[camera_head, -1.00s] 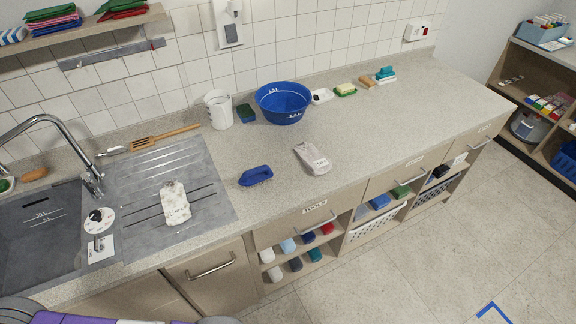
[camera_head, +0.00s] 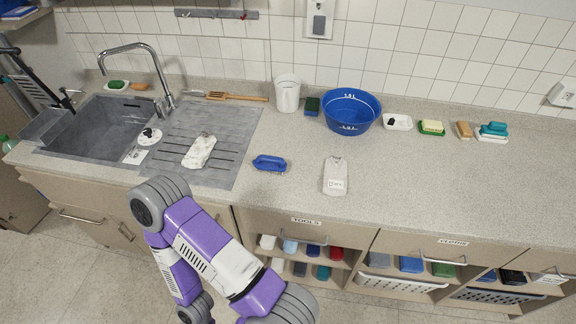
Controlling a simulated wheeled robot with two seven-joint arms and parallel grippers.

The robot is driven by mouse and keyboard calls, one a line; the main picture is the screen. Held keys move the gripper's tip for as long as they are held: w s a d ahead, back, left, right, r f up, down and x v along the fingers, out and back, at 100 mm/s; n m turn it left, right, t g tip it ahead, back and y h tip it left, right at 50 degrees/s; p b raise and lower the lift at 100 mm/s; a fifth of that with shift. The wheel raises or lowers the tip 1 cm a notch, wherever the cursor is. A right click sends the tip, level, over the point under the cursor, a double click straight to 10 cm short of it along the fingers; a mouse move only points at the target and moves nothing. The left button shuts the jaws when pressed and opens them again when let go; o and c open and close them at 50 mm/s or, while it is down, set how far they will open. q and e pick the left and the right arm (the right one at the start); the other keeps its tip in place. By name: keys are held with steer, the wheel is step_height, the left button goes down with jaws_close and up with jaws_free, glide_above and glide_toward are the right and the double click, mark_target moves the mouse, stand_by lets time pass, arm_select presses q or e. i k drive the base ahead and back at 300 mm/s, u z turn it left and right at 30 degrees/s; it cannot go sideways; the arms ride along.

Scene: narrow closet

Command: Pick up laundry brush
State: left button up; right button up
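A blue brush (camera_head: 270,163) with a loop-like handle lies on the grey speckled counter (camera_head: 300,215), just right of the ribbed drainboard. It lies apart from the things around it. A teal brush-like item (camera_head: 493,130) rests on a white dish at the right back of the counter. A purple and white arm of mine reaches up from the bottom of the view, in front of the cabinets and short of the blue brush. Neither of my grippers shows.
A white cloth pouch (camera_head: 199,152) lies on the drainboard (camera_head: 227,128), and another (camera_head: 335,176) lies right of the blue brush. The sink (camera_head: 90,122) is at left.

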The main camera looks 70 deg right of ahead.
mark_target(263, 162)
steer(key=z, duration=1.65)
